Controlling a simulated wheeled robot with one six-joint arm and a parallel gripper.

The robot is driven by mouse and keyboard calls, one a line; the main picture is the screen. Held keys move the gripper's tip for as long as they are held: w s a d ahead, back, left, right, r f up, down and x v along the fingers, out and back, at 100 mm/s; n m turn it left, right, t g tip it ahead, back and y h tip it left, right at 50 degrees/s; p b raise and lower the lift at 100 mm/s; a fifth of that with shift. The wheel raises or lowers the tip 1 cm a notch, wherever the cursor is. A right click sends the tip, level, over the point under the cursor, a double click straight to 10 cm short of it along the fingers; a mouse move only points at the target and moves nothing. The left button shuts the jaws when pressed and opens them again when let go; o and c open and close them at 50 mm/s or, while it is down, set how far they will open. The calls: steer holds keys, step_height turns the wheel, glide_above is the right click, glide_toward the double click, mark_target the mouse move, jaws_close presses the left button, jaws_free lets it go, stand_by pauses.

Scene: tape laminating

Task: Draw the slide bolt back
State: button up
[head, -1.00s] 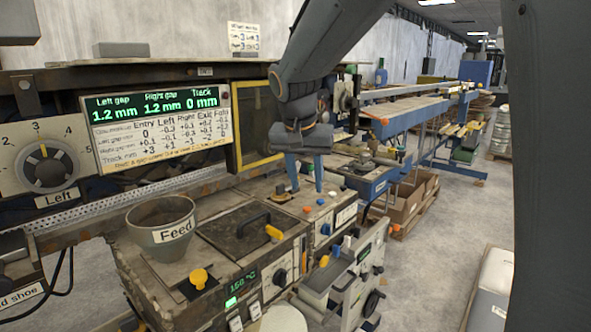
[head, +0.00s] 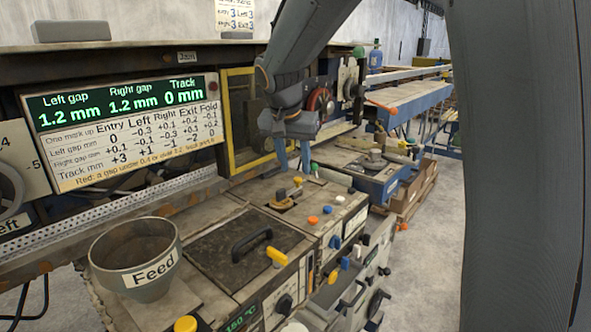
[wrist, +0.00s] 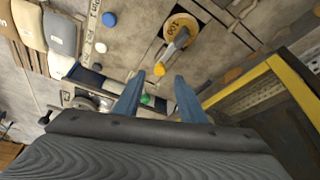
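My gripper (head: 294,168) hangs above the back part of the machine's top, its two blue fingers apart with nothing between them. The open fingers also show in the wrist view (wrist: 156,84). No part is clearly recognizable as the slide bolt. A yellow handle (head: 276,256) at the right edge of a dark lid (head: 238,236) may be it; it lies nearer the camera than my gripper, which does not touch it. Below my fingers is a round plate (head: 283,202) with an upright post; in the wrist view the plate (wrist: 183,27) reads 100 and the post has an orange tip (wrist: 159,69).
A Feed cup (head: 135,262) stands left of the lid. Blue (head: 326,210) and orange (head: 312,220) knobs sit right of the plate. A yellow-framed guard (head: 228,125) stands behind. A display panel (head: 125,125) is at left. Open floor (head: 425,235) lies to the right.

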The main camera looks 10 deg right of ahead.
mark_target(298, 179)
steer(key=shift+p+x, duration=0.4)
steer(key=shift+x, duration=1.45)
steer(key=shift+s, duration=0.1)
jaws_close()
